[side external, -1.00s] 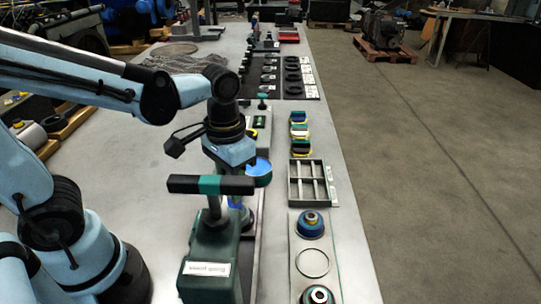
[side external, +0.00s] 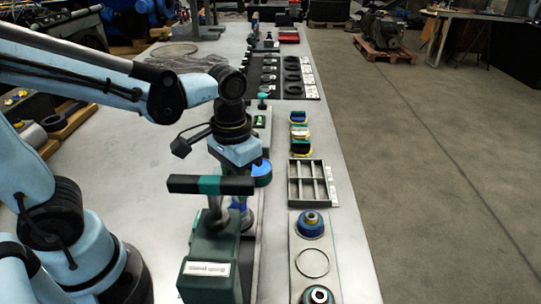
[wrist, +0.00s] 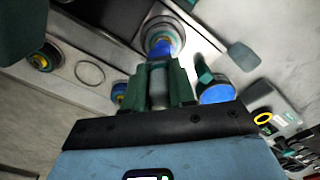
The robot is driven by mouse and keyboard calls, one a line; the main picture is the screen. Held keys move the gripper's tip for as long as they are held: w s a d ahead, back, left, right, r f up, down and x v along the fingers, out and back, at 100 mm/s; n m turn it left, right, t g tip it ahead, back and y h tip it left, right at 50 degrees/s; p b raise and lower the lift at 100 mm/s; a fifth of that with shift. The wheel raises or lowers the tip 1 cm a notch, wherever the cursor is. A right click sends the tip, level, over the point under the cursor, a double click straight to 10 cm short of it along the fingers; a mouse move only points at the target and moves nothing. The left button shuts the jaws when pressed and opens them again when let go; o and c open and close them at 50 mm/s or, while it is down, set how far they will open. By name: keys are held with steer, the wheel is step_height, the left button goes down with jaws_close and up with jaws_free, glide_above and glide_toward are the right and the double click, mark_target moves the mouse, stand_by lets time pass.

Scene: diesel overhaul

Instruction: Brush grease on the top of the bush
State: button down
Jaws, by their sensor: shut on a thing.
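My gripper (wrist: 158,82) has green fingers shut on the grey handle of a brush with a blue head (wrist: 165,45). In the wrist view the blue head is over a round, ringed metal piece (wrist: 150,27), which seems to hold the bush; the head covers its middle. I cannot tell whether they touch. In the side view the green press (side external: 208,252) and its dark handle hide most of my gripper and the bush. A blue round pot (wrist: 216,94), probably grease, is right of my gripper in the wrist view; it also shows in the side view (side external: 262,174).
The press's dark crossbar (side external: 211,185) stands close in front of my wrist. A grey divided tray (side external: 292,186) and several coloured pieces are farther back. Bare table is at left.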

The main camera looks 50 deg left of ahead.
steer(key=shift+s+a, duration=0.1)
stand_by(0.3)
steer(key=shift+s+a, duration=0.55)
steer(key=shift+w+d, duration=0.1)
steer(key=shift+d, duration=0.05)
steer(key=shift+w+d, duration=0.55)
steer(key=shift+a, duration=0.1)
steer(key=shift+s+a, duration=0.25)
steer(key=shift+s, duration=0.1)
stand_by(0.4)
